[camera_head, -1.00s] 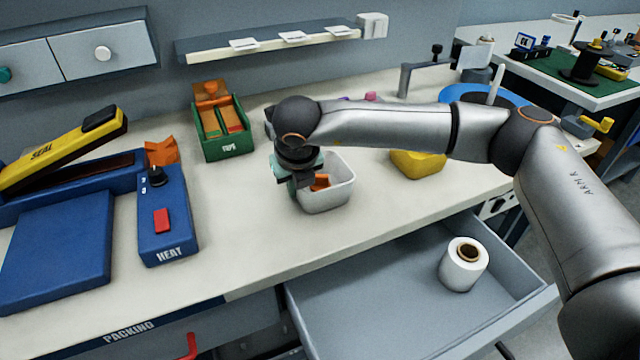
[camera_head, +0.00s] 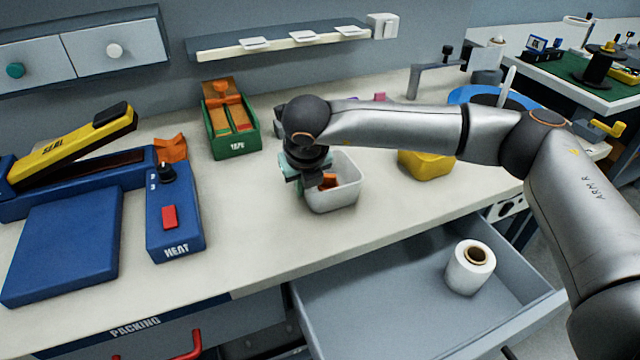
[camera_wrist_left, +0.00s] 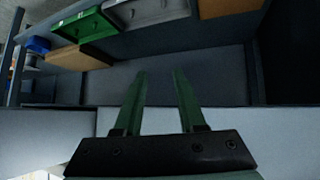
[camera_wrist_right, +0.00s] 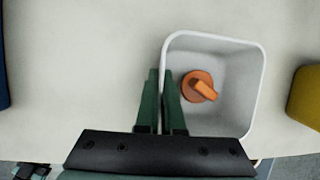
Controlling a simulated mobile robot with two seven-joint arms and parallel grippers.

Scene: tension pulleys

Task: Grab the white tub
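The white tub (camera_head: 338,194) stands upright on the worktop near its front edge, an orange knobbed piece (camera_wrist_right: 198,88) inside it. My right gripper (camera_head: 308,183) is at the tub's left wall. In the right wrist view my right gripper (camera_wrist_right: 161,80) has one finger outside and one inside the tub (camera_wrist_right: 254,85), close together on the left rim. The lower finger parts are partly hidden in the head view. My left gripper (camera_wrist_left: 160,80) shows only in the left wrist view, open with nothing between its fingers.
A yellow tub (camera_head: 426,165) stands to the right, a green tape box (camera_head: 232,140) to the left behind. The blue heat sealer (camera_head: 62,240) fills the left side. An open drawer (camera_head: 400,310) with a white roll (camera_head: 470,267) juts out below the front edge.

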